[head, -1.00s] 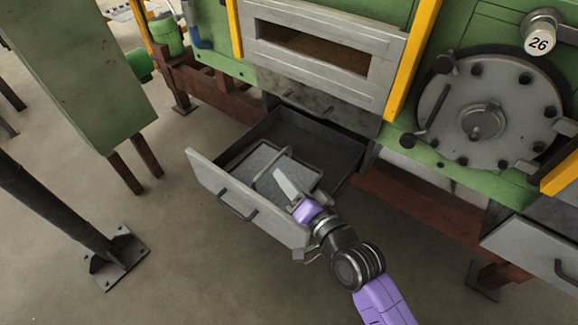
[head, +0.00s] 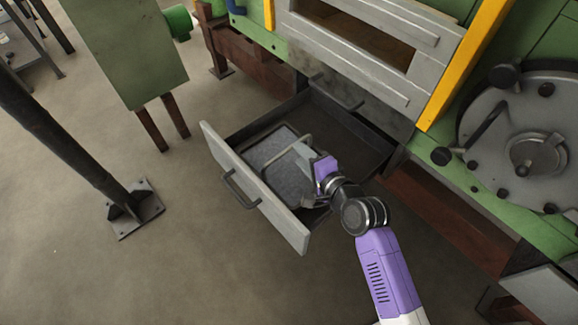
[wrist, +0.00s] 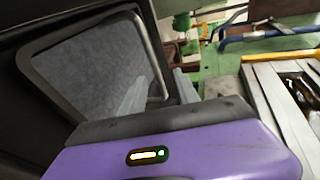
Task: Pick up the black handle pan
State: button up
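The pan (head: 268,158) is a shallow tray with a speckled grey floor and a dark rim, lying flat inside the open drawer (head: 232,187). The pan (wrist: 85,65) and the bar (wrist: 148,45) also fill the upper left of the wrist view. My gripper (head: 306,153) is over the pan's right side, close to the handle. In the wrist view its two grey fingers (wrist: 158,90) are apart, with the bar's lower end appearing between them. Contact cannot be told.
The drawer's front panel has a dark pull handle (head: 240,188). The green furnace (head: 480,65) with its grey slot door (head: 365,55) stands above and behind the drawer. A dark post (head: 70,140) stands at left.

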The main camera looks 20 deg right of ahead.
aim_at(288, 150)
jog(key=x, duration=0.4)
jog(key=a+x, duration=0.1)
jog(key=x, duration=0.1)
jog(key=shift+w+f, duration=0.1)
jog(key=shift+f, duration=0.35)
jog(key=shift+c, duration=0.5)
grip_shut()
dwell(0.5)
jog(key=shift+r, duration=0.2)
